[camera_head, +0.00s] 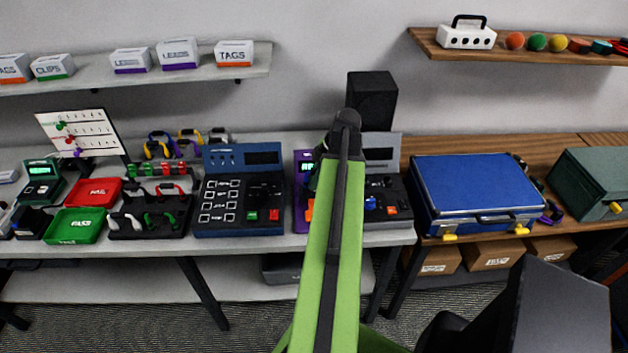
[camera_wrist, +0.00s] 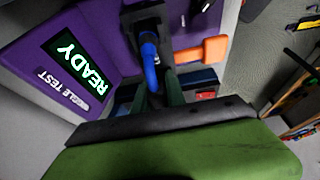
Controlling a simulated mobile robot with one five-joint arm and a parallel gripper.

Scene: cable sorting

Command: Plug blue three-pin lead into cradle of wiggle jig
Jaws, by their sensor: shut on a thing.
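The purple wiggle jig (camera_wrist: 100,22) fills the upper left of the wrist view, with a lit READY screen (camera_wrist: 77,60) and an orange handle (camera_wrist: 203,51). Its black cradle (camera_wrist: 143,18) is at the top centre. The blue lead (camera_wrist: 150,62) runs from the cradle's lower edge down between my fingers. My gripper (camera_wrist: 155,92) is shut on this lead, close to the cradle. Whether the pins are seated is hidden. In the head view my green arm covers the gripper and most of the jig (camera_head: 302,168).
A blue test station (camera_head: 239,168) stands left of the jig and a grey-black station (camera_head: 384,160) right of it. A rack of leads (camera_head: 152,217), a red tray (camera_head: 94,192) and a green tray (camera_head: 75,226) are further left. A blue case (camera_head: 478,188) lies on the wooden bench.

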